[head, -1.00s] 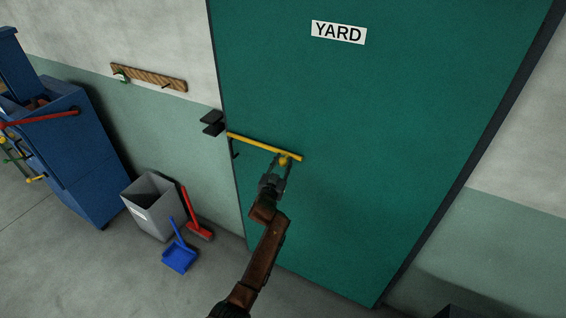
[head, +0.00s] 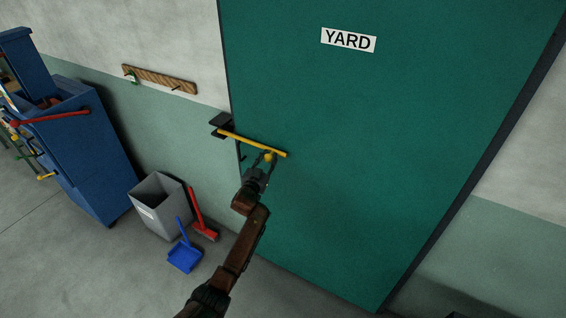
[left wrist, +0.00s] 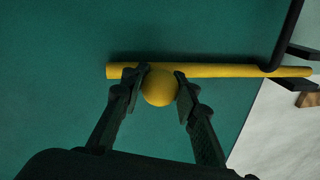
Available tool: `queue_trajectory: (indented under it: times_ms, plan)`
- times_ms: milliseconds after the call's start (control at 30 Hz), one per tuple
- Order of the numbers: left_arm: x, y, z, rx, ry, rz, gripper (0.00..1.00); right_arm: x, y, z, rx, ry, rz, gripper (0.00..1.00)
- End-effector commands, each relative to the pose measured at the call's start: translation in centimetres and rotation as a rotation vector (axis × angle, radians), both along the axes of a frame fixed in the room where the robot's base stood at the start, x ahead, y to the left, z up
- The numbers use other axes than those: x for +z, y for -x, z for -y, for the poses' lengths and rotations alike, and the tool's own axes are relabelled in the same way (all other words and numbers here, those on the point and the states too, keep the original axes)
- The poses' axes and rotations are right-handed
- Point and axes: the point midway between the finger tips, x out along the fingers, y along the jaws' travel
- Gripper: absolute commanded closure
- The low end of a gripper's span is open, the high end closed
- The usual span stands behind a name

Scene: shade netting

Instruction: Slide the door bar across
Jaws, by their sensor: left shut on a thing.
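The yellow door bar (head: 252,143) lies across the left edge of the green door (head: 370,160). Its left end is at the black bracket (head: 222,125) on the wall, overlapping it in the head view. My left gripper (head: 265,160) is shut on the bar's round yellow knob. In the left wrist view the knob (left wrist: 159,87) sits between the two fingers, just below the bar (left wrist: 200,71). My right gripper is not in view.
A grey bin (head: 160,205), a blue dustpan (head: 184,256) and a red brush (head: 203,228) stand on the floor left of the door. A blue cabinet (head: 85,150) is farther left. A wooden hook rail (head: 160,79) is on the wall.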

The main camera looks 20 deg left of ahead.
Motion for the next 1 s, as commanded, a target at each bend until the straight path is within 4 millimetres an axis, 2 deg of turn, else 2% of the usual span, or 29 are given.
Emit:
queue_trajectory:
  times_ms: [33, 133, 467, 500, 767, 1000]
  plan:
    - [0.0, -0.2, -1.0, 0.001, -0.002, -0.002, 1.00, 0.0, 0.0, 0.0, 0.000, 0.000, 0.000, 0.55]
    - [-0.1, -0.4, -2.0, 0.000, 0.000, -0.001, 1.00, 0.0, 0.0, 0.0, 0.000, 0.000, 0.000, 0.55]
    - [-0.1, -0.4, -2.6, 0.004, 0.001, -0.001, 1.00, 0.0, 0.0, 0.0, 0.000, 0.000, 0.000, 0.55]
    - [-0.1, -0.3, -2.6, 0.004, 0.001, -0.001, 0.72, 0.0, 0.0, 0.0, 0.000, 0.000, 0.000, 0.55]
    - [-0.1, -0.4, -2.4, 0.002, 0.001, -0.002, 0.55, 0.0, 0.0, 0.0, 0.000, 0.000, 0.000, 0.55]
    - [-0.1, -0.4, -2.2, -0.001, 0.001, -0.001, 0.55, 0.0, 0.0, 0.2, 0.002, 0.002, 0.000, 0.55]
